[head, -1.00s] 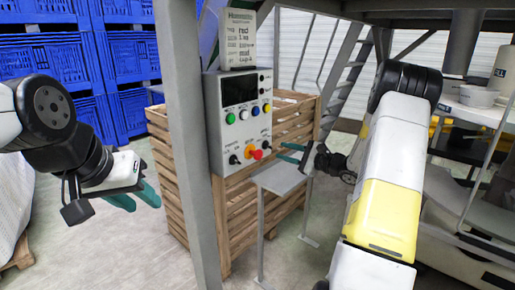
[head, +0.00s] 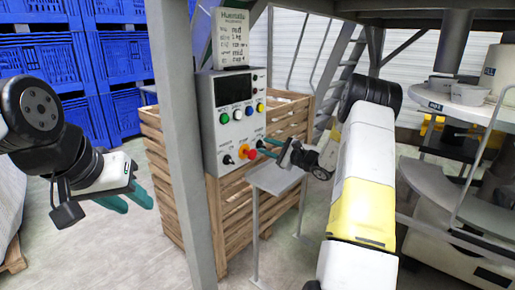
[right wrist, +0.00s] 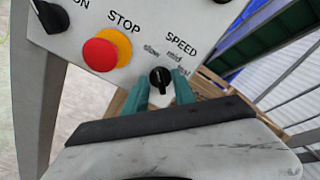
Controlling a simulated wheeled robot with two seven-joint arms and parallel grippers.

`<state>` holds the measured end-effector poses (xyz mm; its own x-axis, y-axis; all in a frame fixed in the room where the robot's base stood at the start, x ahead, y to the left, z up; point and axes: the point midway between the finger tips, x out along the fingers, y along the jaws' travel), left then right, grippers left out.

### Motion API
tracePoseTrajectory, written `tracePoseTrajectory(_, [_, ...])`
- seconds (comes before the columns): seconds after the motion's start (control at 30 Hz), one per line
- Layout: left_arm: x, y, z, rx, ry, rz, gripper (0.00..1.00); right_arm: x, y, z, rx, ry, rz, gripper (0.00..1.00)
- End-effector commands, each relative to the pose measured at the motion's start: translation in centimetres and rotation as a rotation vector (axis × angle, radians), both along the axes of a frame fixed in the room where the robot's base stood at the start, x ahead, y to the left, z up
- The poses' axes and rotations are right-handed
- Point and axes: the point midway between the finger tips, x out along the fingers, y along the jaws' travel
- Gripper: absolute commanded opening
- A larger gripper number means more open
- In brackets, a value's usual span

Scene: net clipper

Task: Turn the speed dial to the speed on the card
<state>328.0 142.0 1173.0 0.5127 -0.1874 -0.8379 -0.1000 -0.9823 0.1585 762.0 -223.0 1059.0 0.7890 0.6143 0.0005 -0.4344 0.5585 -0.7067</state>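The speed dial (right wrist: 160,78) is a small black knob in the right wrist view, under the word SPEED with slow, mid and fast marks. Its light pointer mark faces roughly up in that view, near mid. My right gripper (right wrist: 160,86) is open, with one teal finger on each side of the dial; I cannot tell whether they touch it. In the head view the right gripper (head: 266,147) is at the lower right of the grey control box (head: 205,105). The card (head: 232,38) stands on top of the box; its small print is hard to read. My left gripper (head: 128,199) is open and empty.
The red stop knob (right wrist: 100,54) on its yellow ring is left of the dial. A grey post (head: 178,130) stands between my left arm and the box. A small grey shelf (head: 275,180) is below the right gripper. A wooden crate (head: 160,165) is behind.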

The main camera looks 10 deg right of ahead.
Motion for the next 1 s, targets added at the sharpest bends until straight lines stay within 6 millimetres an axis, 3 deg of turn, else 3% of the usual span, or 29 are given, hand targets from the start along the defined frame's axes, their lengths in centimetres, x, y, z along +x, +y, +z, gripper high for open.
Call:
tracePoseTrajectory(0.07, [0.0, 0.0, 0.0, 0.0, 0.0, 0.0, 0.36, -0.01, 0.0, -0.01, 0.0, 0.0, 0.0, 0.28])
tracePoseTrajectory(0.2, [0.0, 0.0, 0.0, 0.0, 0.0, 0.0, 0.36, -0.03, 0.0, -0.01, 0.0, 0.0, 0.0, 0.0])
tracePoseTrajectory(0.67, [0.0, 0.0, 0.0, 0.0, 0.0, 0.0, 0.36, -0.02, -0.02, 0.04, 0.034, 0.025, 0.001, 0.0])
tracePoseTrajectory(1.0, [0.0, 0.0, 0.0, 0.0, 0.0, 0.0, 0.36, 0.03, -0.19, 0.07, 0.211, 0.163, 0.001, 0.0])
